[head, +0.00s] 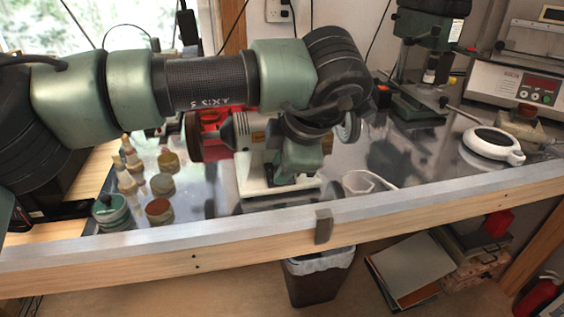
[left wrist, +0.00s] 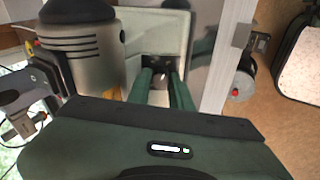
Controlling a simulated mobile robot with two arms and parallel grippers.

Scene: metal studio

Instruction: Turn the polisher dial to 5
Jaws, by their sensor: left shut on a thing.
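The polisher (head: 241,132) stands on the metal-topped bench, with a silver motor body, a wheel at each end and a pale base. My left arm comes across from the left, and my left gripper (head: 296,178) points down at the front of the polisher base. In the left wrist view the silver motor (left wrist: 92,50) is at upper left and the pale base (left wrist: 128,22) behind my fingers. My left gripper's two green fingers (left wrist: 161,76) are closed around the small dial (left wrist: 159,77) on a dark plate. The dial's marks and setting cannot be read. My right gripper is not in view.
Small bottles (head: 128,180) and round jars (head: 158,209) stand left of the polisher. A white cord loop (head: 362,183) lies to its right, with a white round device (head: 492,144) farther right. The bench's front edge (head: 215,243) runs close below my gripper.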

